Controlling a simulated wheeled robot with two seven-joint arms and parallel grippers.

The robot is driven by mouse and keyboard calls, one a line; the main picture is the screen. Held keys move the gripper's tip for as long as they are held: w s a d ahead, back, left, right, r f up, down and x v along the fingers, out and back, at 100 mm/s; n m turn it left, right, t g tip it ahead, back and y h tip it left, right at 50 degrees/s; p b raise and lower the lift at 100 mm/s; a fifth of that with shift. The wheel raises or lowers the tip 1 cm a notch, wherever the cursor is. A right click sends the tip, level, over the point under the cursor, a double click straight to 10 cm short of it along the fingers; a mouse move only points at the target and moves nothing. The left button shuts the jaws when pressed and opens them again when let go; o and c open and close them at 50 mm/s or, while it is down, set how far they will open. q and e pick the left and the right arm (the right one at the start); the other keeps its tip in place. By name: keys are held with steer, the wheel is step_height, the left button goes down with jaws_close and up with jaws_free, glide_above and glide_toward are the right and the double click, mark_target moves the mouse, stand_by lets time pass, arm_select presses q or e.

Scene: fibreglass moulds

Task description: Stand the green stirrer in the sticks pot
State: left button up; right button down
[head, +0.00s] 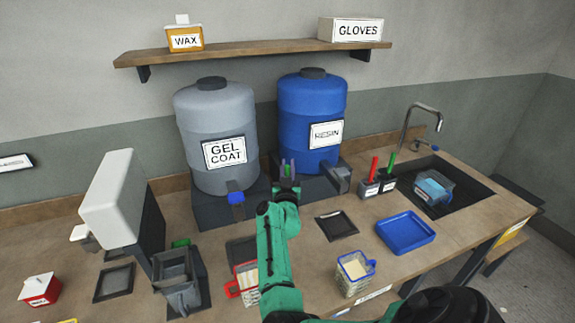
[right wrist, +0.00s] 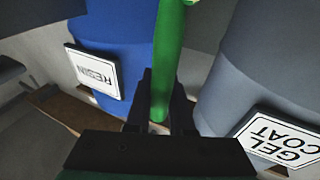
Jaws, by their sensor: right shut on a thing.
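My right gripper (head: 287,182) is raised over the bench in front of the gel coat and resin drums. It is shut on the green stirrer (right wrist: 170,60), which runs lengthwise between the fingers in the right wrist view. In the head view only a bit of the stirrer's green shows at the fingertips. Two small dark labelled pots stand to the right, by the sink: the left one (head: 368,189) has a red stick in it, the right one (head: 388,183) a green stick. Their labels are too small to read, so I cannot tell which is the sticks pot. My left gripper is not in view.
The grey gel coat drum (head: 215,120) and blue resin drum (head: 312,105) stand behind the gripper, their taps jutting forward. A blue tray (head: 405,243), a dark square plate (head: 337,225) and a clear cup (head: 354,284) lie right of my arm. The sink (head: 465,190) is beyond the pots.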

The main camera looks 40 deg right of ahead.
steer(key=shift+s+a+f+b, duration=0.15)
steer(key=shift+f+b, duration=0.2)
steer(key=shift+f, duration=0.25)
steer(key=shift+s+a+f+b, duration=0.1)
steer(key=shift+a+f+b, duration=0.05)
steer(key=shift+f+b, duration=2.25)
steer(key=shift+f, duration=0.55)
steer(key=c, duration=0.7)
jaws_free()
